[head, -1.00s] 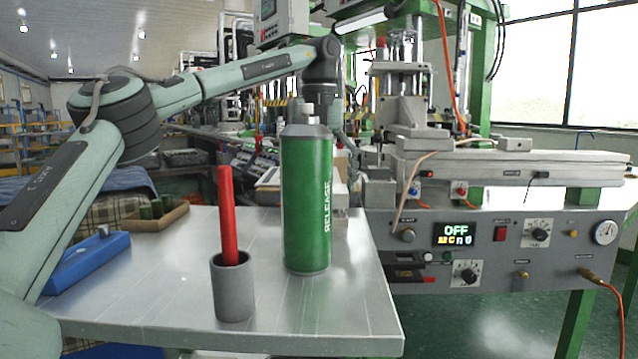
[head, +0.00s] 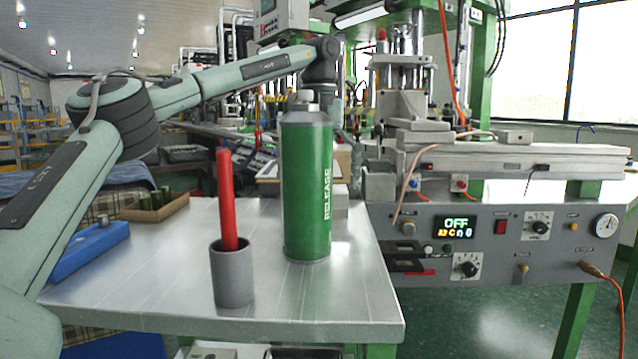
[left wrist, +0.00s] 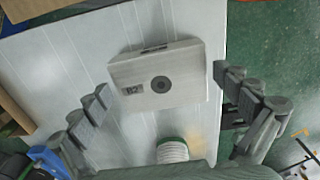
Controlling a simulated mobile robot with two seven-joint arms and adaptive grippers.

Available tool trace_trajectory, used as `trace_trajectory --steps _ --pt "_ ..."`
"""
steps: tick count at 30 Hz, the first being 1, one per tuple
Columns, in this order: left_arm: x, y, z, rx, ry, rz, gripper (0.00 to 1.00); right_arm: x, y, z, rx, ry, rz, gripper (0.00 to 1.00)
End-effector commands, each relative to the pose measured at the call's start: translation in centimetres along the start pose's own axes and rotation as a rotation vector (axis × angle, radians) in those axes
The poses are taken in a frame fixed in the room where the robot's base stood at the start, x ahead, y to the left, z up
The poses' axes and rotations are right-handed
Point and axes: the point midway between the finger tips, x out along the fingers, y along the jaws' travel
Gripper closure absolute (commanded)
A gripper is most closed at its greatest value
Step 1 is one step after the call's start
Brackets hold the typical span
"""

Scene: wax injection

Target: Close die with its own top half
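A grey die block (left wrist: 185,62) marked B2, with a dark round hole in its face, lies on the metal table in the left wrist view. In the head view a grey block (head: 341,203) shows partly behind the green release can (head: 306,190). I cannot tell whether the B2 block is one half or both halves together. My left gripper (left wrist: 162,92) is open, with its fingers spread to either side of the block and nothing between them touching it. My right gripper is not in view.
A grey cup (head: 232,278) with a red stick (head: 226,200) stands left of the can. A blue case (head: 88,252) and a box of green pieces (head: 155,208) lie at the left. The injection machine (head: 490,240) stands at the right. The table's front (head: 300,315) is clear.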

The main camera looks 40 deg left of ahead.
Motion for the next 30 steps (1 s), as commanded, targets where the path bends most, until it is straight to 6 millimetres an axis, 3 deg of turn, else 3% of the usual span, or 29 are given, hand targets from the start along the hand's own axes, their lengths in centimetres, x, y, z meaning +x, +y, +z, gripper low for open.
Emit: trace_trajectory --steps 8,20,25,30 --pt "-0.5 0.0 0.0 0.000 0.000 0.001 0.00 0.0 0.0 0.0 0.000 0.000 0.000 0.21" --pt "-7.6 -0.1 0.0 -0.003 -0.005 0.000 0.00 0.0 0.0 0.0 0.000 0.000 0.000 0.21" --pt "-9.8 0.0 0.0 -0.004 -0.005 0.002 0.00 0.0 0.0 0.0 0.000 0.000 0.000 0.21" --pt "-10.7 0.0 0.0 -0.002 0.006 0.006 0.00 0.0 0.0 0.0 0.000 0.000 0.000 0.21"
